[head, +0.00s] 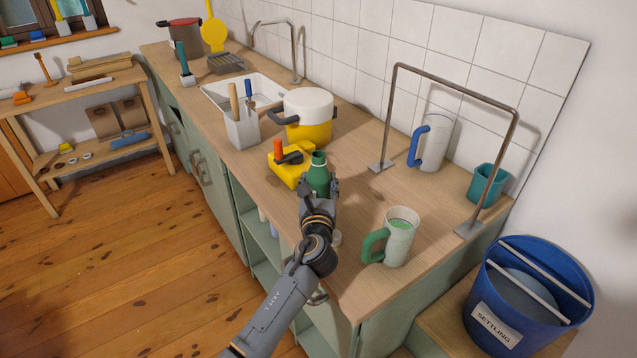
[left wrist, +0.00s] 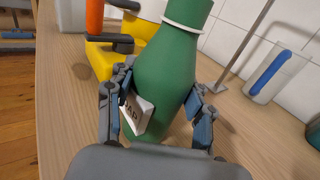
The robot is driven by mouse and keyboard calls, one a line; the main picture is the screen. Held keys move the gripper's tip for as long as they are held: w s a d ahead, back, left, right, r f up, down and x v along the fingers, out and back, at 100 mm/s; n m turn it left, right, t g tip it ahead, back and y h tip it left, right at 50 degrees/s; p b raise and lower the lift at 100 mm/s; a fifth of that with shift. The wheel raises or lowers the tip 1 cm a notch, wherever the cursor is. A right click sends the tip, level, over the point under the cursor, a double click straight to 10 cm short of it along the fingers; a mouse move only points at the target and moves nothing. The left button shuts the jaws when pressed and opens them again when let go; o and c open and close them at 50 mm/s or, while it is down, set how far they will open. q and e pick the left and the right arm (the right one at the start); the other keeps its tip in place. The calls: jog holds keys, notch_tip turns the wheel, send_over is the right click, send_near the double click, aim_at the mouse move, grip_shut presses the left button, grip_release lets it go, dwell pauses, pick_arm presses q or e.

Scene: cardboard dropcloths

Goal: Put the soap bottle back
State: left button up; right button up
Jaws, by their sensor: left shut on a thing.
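The soap bottle (head: 319,172) is green with a pale ring at its neck. In the left wrist view, the bottle (left wrist: 168,70) carries a white label (left wrist: 138,112) partly hidden by a finger, with "AP" readable. My left gripper (head: 318,192) is shut on the bottle's body, one finger on each side. The bottle is at the front part of the wooden counter (head: 345,235), roughly upright; I cannot tell whether its base touches the counter. My right gripper is in no view.
A yellow caddy (head: 283,174) with an orange-handled tool stands just left of the bottle. Behind are a yellow-white pot (head: 308,128) and a white utensil holder (head: 241,130). A green-handled mug (head: 400,238) stands right, near a metal frame (head: 455,82). Counter between the mug and caddy is mostly clear.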

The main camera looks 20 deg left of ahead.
pick_arm(q)
jog(key=shift+f, duration=0.1)
jog(key=o, duration=1.4)
jog(key=shift+o, duration=0.2)
jog(key=shift+s, duration=0.2)
jog(key=v, duration=1.1)
jog(key=shift+s+d, duration=0.15)
jog(key=shift+s, duration=0.15)
